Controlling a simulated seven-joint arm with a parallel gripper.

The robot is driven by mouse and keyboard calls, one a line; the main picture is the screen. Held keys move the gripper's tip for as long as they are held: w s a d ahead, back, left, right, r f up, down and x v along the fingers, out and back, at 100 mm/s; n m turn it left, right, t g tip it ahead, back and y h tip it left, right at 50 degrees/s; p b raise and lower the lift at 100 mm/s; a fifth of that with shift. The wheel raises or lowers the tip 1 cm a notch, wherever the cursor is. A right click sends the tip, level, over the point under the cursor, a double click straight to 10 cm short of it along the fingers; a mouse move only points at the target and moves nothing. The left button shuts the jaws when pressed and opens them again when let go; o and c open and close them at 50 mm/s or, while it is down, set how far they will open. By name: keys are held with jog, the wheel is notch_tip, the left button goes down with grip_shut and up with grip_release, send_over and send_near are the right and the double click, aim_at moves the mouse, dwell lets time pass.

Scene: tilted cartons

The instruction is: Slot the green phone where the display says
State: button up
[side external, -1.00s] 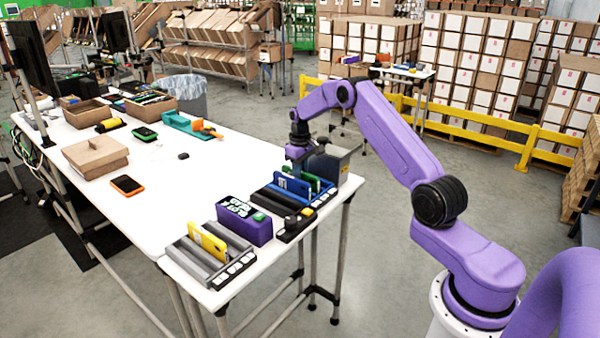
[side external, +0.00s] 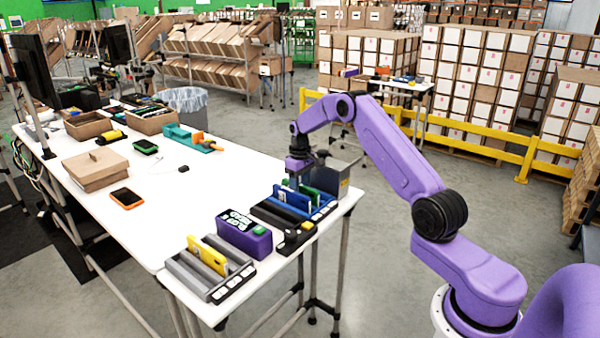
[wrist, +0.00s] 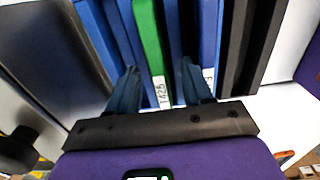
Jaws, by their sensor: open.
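The green phone (wrist: 150,38) stands on edge in a slot of the blue rack (side external: 318,213), with a white label at its near end. In the wrist view my gripper (wrist: 158,70) has its two fingers apart, one on each side of the green phone, with gaps visible between. In the side view my gripper (side external: 295,182) points down over the blue rack and partly hides it. A blue phone-like piece also stands in this rack. The purple box (side external: 245,240) beside it carries a dark display (side external: 238,218) with white marks too small to read.
A grey rack (side external: 217,283) holding a yellow phone (side external: 207,255) stands at the near table corner. An orange phone (side external: 127,198) and a green-edged device (side external: 145,147) lie on the white table. A grey metal box (side external: 333,180) stands close behind the blue rack.

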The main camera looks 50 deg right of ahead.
notch_tip(320, 180, up, 17)
dwell(0.5)
jog(key=shift+r, duration=0.1)
notch_tip(320, 180, up, 7)
dwell(0.8)
